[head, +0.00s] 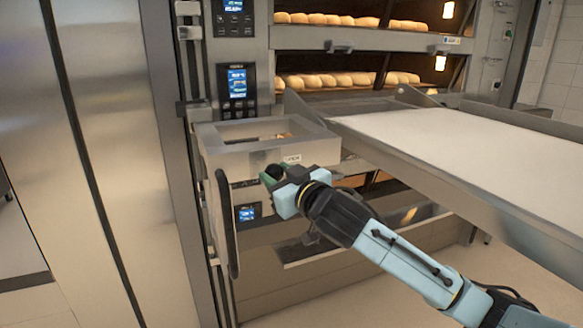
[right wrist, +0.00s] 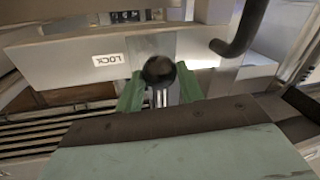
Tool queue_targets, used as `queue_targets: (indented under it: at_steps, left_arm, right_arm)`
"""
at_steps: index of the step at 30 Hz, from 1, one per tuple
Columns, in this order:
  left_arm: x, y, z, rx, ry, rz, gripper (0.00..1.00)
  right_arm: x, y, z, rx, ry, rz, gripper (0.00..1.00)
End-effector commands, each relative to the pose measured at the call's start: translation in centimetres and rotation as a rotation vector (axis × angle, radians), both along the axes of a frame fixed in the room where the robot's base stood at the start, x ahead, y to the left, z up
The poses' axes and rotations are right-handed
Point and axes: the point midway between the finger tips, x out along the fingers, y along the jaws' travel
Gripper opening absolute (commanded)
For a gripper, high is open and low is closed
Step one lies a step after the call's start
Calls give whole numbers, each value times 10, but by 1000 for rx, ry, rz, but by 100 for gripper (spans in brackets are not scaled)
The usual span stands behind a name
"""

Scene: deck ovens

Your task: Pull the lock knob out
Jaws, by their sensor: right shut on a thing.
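The lock knob is a black ball, seen in the right wrist view (right wrist: 159,71) in front of a metal plate (right wrist: 95,62) with a "LOCK" label (right wrist: 108,60). It also shows in the head view (head: 274,171), at the front of a metal box-like carriage (head: 240,160). My right gripper (head: 270,178) reaches it from the lower right. Its green fingertips, seen in the right wrist view (right wrist: 159,92), are on both sides of the knob and shut on it. How far the knob stands out from the plate is hard to tell. My left gripper is not in view.
A long black handle (head: 228,225) stands at the carriage's left. A white loading belt (head: 460,145) with metal side rails extends right. Deck ovens with bread loaves (head: 345,80) are behind. Control panels (head: 237,85) sit on the oven's left post. Steel doors (head: 110,130) stand at the left.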

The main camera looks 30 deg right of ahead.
Motion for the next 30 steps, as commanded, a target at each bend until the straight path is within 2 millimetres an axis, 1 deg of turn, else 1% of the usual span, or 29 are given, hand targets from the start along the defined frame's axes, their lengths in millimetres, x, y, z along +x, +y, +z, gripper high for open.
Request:
queue_targets:
  at_steps: [1,4,8,9,13,14,23,26,29,30]
  left_arm:
    - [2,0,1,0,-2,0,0]
    - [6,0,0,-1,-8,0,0]
    - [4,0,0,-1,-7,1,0]
    - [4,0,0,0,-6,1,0]
    - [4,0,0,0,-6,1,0]
    - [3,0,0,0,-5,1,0]
    - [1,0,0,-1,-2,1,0]
    - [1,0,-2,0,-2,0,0]
    - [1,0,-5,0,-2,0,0]
    - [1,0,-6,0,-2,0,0]
  right_arm:
    - [0,3,0,-1,3,5,0]
    - [0,4,-2,-2,3,6,0]
    - [0,5,-2,-2,4,7,0]
    - [0,5,-2,-2,4,7,40]
    - [0,4,-2,-2,4,6,57]
    - [0,4,-2,-2,3,6,59]
    - [-2,3,-1,-1,2,5,59]
    - [-9,3,-2,-1,3,5,59]
    - [-23,3,-3,-2,2,7,59]
    - [-31,2,-3,-3,3,6,59]
